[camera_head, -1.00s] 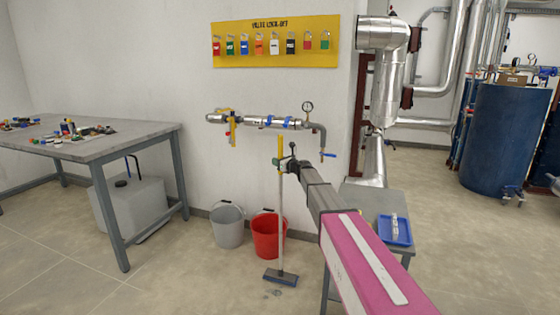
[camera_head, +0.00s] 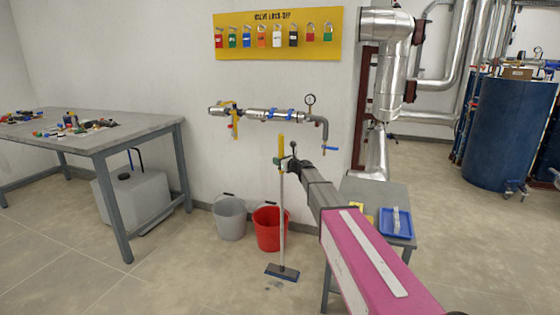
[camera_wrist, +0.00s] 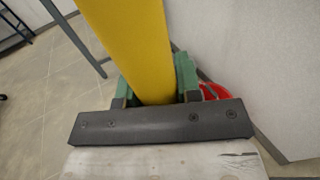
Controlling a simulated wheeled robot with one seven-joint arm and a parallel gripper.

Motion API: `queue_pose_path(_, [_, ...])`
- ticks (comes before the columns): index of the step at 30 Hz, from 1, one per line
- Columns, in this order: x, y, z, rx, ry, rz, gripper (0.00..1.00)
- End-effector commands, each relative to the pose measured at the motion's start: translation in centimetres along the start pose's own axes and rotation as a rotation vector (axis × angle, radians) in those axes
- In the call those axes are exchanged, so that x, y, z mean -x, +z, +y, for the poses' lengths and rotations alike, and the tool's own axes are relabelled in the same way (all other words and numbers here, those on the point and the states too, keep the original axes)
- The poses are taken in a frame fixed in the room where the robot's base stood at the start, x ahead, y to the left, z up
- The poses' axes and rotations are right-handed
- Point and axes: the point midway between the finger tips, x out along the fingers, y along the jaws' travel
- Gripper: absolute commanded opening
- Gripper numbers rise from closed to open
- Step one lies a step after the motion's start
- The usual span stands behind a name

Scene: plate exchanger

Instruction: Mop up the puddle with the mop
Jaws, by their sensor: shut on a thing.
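The mop (camera_head: 282,215) stands upright, with a yellow grip at the top, a pale pole and a flat dark blue head (camera_head: 282,272) at the floor. In the wrist view the yellow mop handle (camera_wrist: 135,45) runs between the green fingers of my gripper (camera_wrist: 155,82). The puddle (camera_head: 274,285) shows as small, faint dark wet marks on the floor just in front of the mop head. The wrist view does not show the mop head or the puddle.
A grey bucket (camera_head: 230,218) and a red bucket (camera_head: 268,230) stand by the wall behind the mop. A small grey table (camera_head: 385,192) with a blue tray (camera_head: 396,222) is to the right. A workbench (camera_head: 120,142) is at left. Floor in front is clear.

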Motion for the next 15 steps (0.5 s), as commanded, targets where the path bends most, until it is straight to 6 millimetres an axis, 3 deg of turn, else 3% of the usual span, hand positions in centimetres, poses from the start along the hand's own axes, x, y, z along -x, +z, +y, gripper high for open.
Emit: queue_pose_path(15, [1.2, -0.6, 2.7, -0.012, 0.005, 0.006, 0.0])
